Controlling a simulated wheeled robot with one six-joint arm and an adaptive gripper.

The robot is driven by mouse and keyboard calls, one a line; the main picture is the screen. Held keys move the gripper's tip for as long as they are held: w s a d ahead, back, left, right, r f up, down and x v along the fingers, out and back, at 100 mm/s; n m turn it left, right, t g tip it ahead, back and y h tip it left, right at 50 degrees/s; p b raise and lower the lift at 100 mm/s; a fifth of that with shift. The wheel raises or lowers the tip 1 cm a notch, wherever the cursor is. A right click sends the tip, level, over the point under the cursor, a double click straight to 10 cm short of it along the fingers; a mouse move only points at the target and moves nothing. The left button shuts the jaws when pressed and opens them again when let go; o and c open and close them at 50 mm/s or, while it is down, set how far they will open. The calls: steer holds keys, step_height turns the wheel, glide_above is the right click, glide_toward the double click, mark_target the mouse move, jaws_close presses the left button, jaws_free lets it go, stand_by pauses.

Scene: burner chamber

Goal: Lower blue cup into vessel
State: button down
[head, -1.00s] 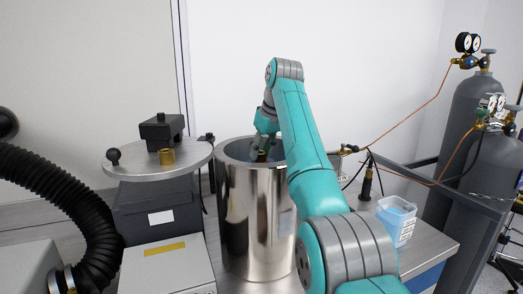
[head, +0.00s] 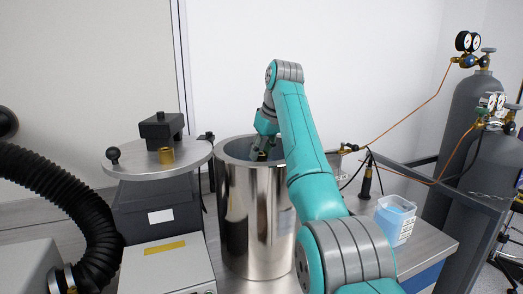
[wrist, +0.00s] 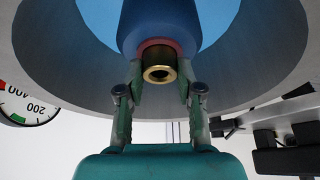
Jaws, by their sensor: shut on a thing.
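The vessel (head: 255,220) is a tall shiny steel cylinder, upright on the bench, with an open top. My gripper (head: 262,150) points down at the vessel's mouth, and its tips are partly hidden by the rim. In the wrist view my gripper (wrist: 160,92) is shut on the blue cup (wrist: 160,22), with one finger on each side of its brass end (wrist: 159,74). The cup is dark blue with a reddish band above the brass end. The vessel's curved grey wall (wrist: 255,75) surrounds the cup in that view. The cup's far end is out of frame.
A round metal lid (head: 135,168) with black fittings stands left of the vessel. A ribbed black hose (head: 75,200) curves at far left. A light-blue tub (head: 396,220) sits to the right on the bench. Gas cylinders (head: 478,110) with gauges stand at far right.

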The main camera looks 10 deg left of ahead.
steer(key=shift+f, duration=0.75)
steer(key=c, duration=0.7)
jaws_free()
steer(key=shift+f, duration=0.1)
